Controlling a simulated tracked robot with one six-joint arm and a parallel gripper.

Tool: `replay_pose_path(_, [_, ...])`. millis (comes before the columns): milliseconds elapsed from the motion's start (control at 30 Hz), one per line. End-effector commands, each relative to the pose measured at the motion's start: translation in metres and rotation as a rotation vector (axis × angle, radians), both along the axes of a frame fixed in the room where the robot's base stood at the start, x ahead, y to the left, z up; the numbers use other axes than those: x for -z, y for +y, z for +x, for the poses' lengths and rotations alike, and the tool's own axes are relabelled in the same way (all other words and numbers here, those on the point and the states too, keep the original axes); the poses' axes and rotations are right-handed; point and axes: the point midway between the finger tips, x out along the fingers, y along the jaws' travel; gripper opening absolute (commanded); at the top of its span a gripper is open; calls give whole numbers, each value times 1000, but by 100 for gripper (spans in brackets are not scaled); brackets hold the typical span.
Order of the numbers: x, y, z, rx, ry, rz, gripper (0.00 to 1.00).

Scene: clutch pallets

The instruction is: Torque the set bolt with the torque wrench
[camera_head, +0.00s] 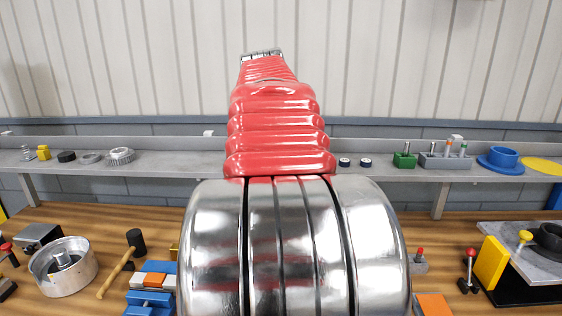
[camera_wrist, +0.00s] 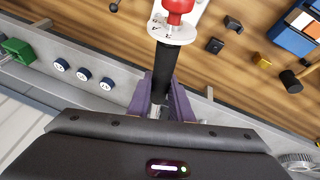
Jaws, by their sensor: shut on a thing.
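My gripper (camera_wrist: 163,85) shows in the wrist view, its purple fingers shut around a tool with a black handle (camera_wrist: 162,66) and a silver shaft. A white marked dial (camera_wrist: 172,30) sits at the handle's far end, with a red knob (camera_wrist: 178,8) beyond it. The tool looks like the torque wrench. I cannot tell whether the red knob belongs to it. In the head view my arm hides the gripper and the tool. I cannot pick out the set bolt. A round metal housing (camera_head: 62,266) with a central hub stands at the left of the bench.
A mallet (camera_head: 126,260) and a blue fixture with coloured blocks (camera_head: 152,285) lie beside the housing. A shelf (camera_head: 130,168) along the wall holds several gears, discs and a green block (camera_head: 404,160). A yellow plate (camera_head: 490,262) stands at the right. My arm blocks the middle.

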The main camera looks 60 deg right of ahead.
Motion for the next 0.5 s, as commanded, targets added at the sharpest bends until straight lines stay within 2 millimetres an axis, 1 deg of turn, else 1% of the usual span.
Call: replay_pose_path(500, [6,0,0,1,-2,-4,0])
